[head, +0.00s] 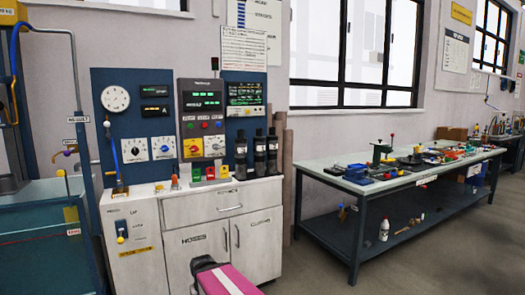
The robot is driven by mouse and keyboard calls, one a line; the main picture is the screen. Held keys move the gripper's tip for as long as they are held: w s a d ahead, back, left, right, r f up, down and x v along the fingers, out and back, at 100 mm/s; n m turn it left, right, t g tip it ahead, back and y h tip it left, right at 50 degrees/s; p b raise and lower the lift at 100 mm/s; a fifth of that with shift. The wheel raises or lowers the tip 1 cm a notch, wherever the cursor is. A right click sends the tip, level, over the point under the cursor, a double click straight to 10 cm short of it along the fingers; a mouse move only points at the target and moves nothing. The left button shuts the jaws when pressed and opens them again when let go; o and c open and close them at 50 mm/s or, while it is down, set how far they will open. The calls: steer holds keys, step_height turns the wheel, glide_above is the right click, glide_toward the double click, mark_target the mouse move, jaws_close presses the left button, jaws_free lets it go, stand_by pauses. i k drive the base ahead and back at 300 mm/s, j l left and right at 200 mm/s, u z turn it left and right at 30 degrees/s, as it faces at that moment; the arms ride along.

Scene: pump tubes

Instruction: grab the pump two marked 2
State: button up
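Three dark, upright cylinders that look like pump tubes stand in a row at the right end of the white cabinet top. The left one (240,157) is at the front, the middle one (260,155) is beside it, and the right one (273,152) is closest to the brown pipes. Each has lighter bands, but any number on them is too small to read, so I cannot tell which is marked 2. My gripper's fingers are not in view. A pink and black part, apparently of my arm, shows at the bottom centre, well below the cylinders.
A blue panel with gauges and dials (116,99) rises behind. A cluttered workbench (312,168) stands right. Brown pipes (288,190) flank the cabinet. The floor between is clear.

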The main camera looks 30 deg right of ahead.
mark_target(271, 139)
steer(key=u, duration=0.25)
steer(key=l+u, duration=0.7)
steer(key=u, duration=0.15)
steer(key=k+l+u, duration=0.1)
steer(key=l+u, duration=0.2)
steer(key=u, duration=0.15)
